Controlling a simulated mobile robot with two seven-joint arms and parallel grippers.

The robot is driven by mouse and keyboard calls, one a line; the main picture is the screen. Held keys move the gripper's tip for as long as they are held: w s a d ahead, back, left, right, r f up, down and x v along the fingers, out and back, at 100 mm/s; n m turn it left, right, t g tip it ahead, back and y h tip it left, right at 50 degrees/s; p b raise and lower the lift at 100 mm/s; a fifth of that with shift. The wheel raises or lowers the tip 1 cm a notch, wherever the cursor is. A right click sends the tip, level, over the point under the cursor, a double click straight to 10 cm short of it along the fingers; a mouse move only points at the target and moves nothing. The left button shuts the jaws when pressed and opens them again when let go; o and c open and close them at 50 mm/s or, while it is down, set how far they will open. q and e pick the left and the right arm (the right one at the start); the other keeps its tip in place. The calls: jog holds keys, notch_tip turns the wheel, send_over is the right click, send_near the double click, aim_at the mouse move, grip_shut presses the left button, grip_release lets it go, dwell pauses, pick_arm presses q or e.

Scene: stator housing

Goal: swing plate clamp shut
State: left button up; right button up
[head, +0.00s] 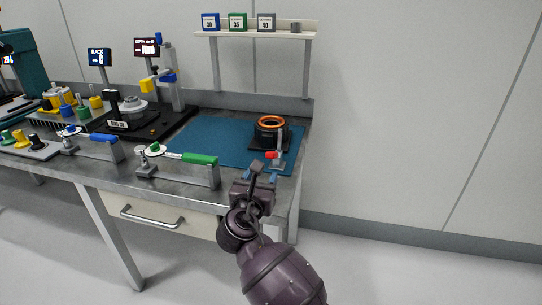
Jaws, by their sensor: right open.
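A small grey clamp (279,149) with a red end stands upright at the right front of the blue mat, beside the dark base plate (284,147) of the round part. That round part (269,130) is a dark ring-shaped housing with an orange rim. The clamp's grey arm points up, and its red end (271,155) sticks out to the left. My right gripper (261,176) is open and empty just in front of the clamp, its bluish fingertips close to the clamp's foot. I cannot tell whether they touch it. My left gripper is not in view.
The blue mat (215,140) is mostly clear left of the housing. A gauge stand (173,80) stands behind.

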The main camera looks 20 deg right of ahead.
aim_at(271, 157)
jog(key=shift+w+f, duration=0.2)
jog(key=shift+f, duration=0.15)
jog(key=shift+w+d+r, duration=0.25)
jog(key=shift+w+d, duration=0.1)
jog(key=shift+w, duration=0.1)
jog(key=b+x, duration=0.1)
jog(key=x, duration=0.3)
jog(key=b+x, duration=0.1)
jog(key=x, duration=0.2)
jog(key=shift+w+d+f, duration=0.2)
jog(key=shift+w+d, duration=0.05)
jog(key=shift+w, duration=0.1)
jog(key=shift+w+d+r+b, duration=0.1)
jog(key=shift+w+d+b, duration=0.2)
jog(key=shift+w+d, duration=0.2)
jog(key=shift+w+r, duration=0.1)
grip_shut()
